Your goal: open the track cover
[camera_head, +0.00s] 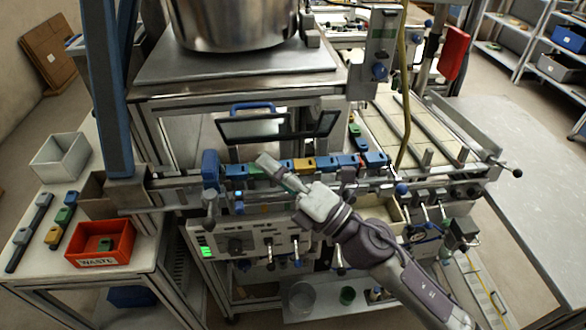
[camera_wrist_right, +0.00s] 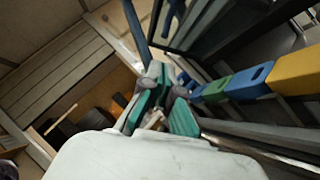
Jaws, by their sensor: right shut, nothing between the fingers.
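The track (camera_head: 180,184) runs across the middle of the head view and carries a row of coloured blocks (camera_head: 304,165). A dark-framed, see-through panel with a blue handle (camera_head: 252,107) stands raised behind the row; it looks like the track cover. The blocks lie uncovered in front of it. My right gripper (camera_head: 264,160) is shut and empty over the left part of the row, below the handle in the picture. In the right wrist view its green-padded fingers (camera_wrist_right: 162,85) are beside the blocks (camera_wrist_right: 248,82). I cannot tell whether they touch anything. My left gripper is out of view.
A red waste bin (camera_head: 100,258) stands on the left table near loose blocks (camera_head: 52,236) and a white bin (camera_head: 60,158). A large steel pot (camera_head: 235,25) stands above the panel. Levers and knobs line the front. The grey table (camera_head: 500,170) at right is clear.

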